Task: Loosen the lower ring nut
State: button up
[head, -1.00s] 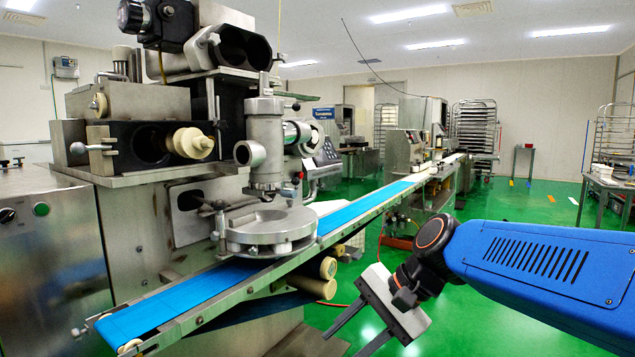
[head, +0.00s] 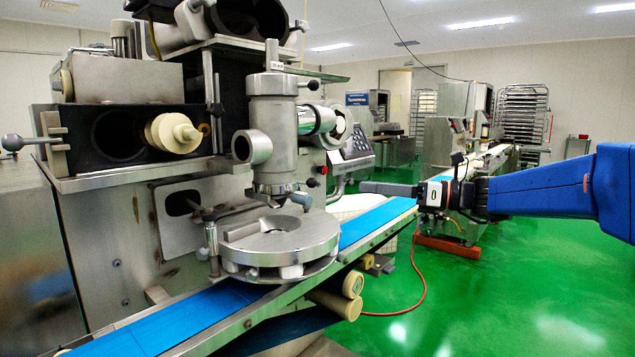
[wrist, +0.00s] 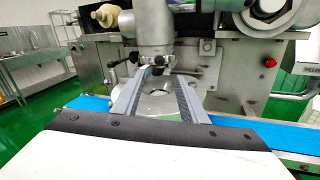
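The lower ring nut (head: 273,188) appears as a dark metal collar with lugs at the bottom of the vertical steel cylinder (head: 275,130), above the round slotted plate (head: 280,240). In the wrist view the ring nut (wrist: 151,54) is just beyond the fingertips, slightly left of the middle. My gripper (head: 366,187) is level and points left toward the machine, to the right of the nut and apart from it. In the wrist view my gripper (wrist: 161,72) has its two grey fingers spread with nothing between them. The far side of the nut is hidden.
The blue conveyor belt (head: 385,220) runs under the round plate. A grey handle (head: 301,199) sticks out beside the nut on the right. A keypad panel (head: 352,147) stands behind. The green floor (head: 450,300) at front right is clear apart from a red hose.

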aim_at(312, 182)
jog(key=x, duration=1.6)
jog(key=shift+a, duration=0.2)
grip_shut()
